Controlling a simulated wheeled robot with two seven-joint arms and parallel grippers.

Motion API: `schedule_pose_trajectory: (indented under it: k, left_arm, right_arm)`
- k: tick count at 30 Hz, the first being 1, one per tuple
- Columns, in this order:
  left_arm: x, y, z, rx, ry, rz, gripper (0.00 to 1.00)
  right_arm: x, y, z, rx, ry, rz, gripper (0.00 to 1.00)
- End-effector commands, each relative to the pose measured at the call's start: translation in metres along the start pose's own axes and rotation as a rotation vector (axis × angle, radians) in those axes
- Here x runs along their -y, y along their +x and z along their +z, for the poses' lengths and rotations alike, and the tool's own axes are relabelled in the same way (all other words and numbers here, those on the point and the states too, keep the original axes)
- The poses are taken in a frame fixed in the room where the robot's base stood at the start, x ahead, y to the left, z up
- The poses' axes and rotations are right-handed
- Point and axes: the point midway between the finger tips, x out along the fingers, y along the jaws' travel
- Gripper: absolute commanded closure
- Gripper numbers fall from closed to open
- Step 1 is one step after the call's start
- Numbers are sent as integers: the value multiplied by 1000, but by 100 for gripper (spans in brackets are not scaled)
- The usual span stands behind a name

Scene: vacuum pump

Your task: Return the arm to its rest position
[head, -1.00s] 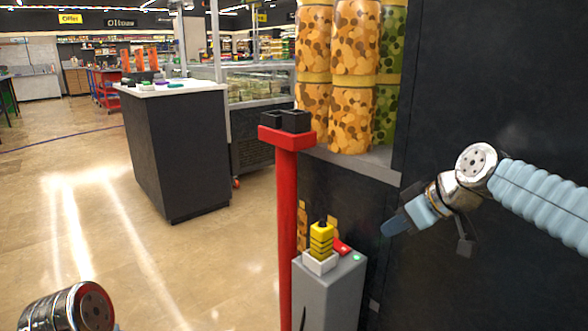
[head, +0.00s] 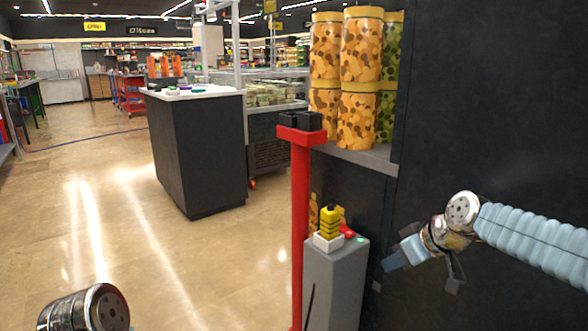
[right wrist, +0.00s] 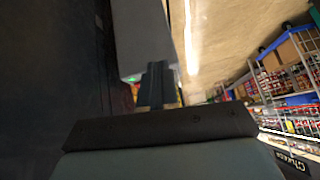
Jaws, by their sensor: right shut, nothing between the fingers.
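My right gripper (head: 394,262) hangs at the right in the head view, shut and empty. Its dark blue fingertips point left, to the right of a grey pedestal (head: 335,285) and apart from it. The fingers also show together in the right wrist view (right wrist: 156,84). On the pedestal a yellow ribbed piece (head: 330,224) stands upright in a white holder (head: 328,243). A red part (head: 347,231) and a green button (head: 360,239) are beside it. At lower left only a metal link of my left arm shows; its gripper is out of view.
A red post (head: 300,200) with black cups (head: 300,121) stands left of the pedestal. A shelf (head: 360,157) holds several large patterned jars (head: 357,118). A dark wall (head: 480,110) is behind my right arm. A dark counter (head: 200,150) stands farther left; the floor before it is clear.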

Motion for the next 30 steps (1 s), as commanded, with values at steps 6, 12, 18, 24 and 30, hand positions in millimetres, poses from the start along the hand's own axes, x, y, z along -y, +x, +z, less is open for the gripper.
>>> schedule_pose_trajectory:
  k: [6, 12, 18, 24, 30]
  left_arm:
    - [-4, -6, 1, 3, 2, 2, 39]
    - [-9, -13, 2, 6, 6, 6, 39]
    - [-16, -23, 4, 12, 10, 11, 39]
    - [-21, -29, 6, 17, 14, 14, 39]
    - [-22, -30, 6, 18, 15, 16, 39]
  right_arm:
    - [0, 75, 40, 70, 125, -17, 100]
    - [20, 168, 119, 173, 302, -28, 100]
    - [85, 245, 254, 322, 540, -25, 100]
    - [148, 254, 352, 425, 709, -10, 100]
    - [168, 250, 381, 452, 764, -1, 100]
